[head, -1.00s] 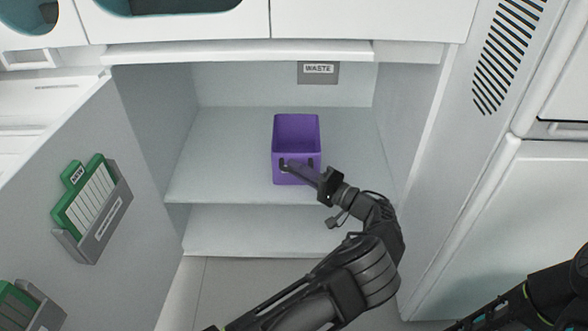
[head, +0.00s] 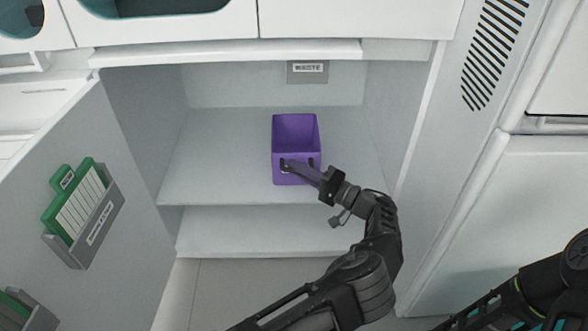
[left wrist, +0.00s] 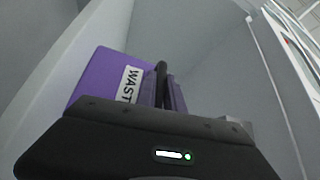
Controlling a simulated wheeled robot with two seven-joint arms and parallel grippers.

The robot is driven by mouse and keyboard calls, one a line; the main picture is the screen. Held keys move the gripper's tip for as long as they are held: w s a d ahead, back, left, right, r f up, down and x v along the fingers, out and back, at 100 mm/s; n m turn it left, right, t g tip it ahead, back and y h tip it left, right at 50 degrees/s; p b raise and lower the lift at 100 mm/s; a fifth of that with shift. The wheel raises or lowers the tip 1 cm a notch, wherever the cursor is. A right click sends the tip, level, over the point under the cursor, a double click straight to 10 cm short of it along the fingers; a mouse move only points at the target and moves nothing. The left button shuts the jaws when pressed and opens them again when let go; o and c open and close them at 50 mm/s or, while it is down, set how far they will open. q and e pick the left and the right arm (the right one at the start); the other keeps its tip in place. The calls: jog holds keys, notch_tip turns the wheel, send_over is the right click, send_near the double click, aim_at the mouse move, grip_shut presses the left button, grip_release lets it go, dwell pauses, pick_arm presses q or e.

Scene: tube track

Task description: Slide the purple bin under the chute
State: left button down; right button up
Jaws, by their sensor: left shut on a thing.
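The purple bin (head: 296,134) stands upright on the upper shelf of the open white cabinet. It also shows in the left wrist view (left wrist: 92,72), with a white label partly reading WAST. My left gripper (head: 297,168) reaches in from the front and is shut on the bin's front handle. A grey plate marked WASTE (head: 307,76) hangs at the top back of the cabinet, a little right of the bin's centre. The chute's opening itself is hidden. My right arm shows at the bottom right, but its gripper is out of view.
The cabinet shelf (head: 215,150) is bare on both sides of the bin, with more room on the left. An open door with a green card holder (head: 85,210) stands at left. A lower shelf (head: 250,235) lies beneath. The cabinet's right wall (head: 395,120) bounds the space.

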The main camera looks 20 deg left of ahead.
pick_arm(q)
jog(key=shift+w+d, duration=0.2)
jog(key=shift+d, duration=0.6)
jog(key=shift+w+d, duration=0.15)
jog(key=shift+d, duration=0.35)
jog(key=c, duration=1.4)
grip_release()
jog(key=shift+o, duration=0.2)
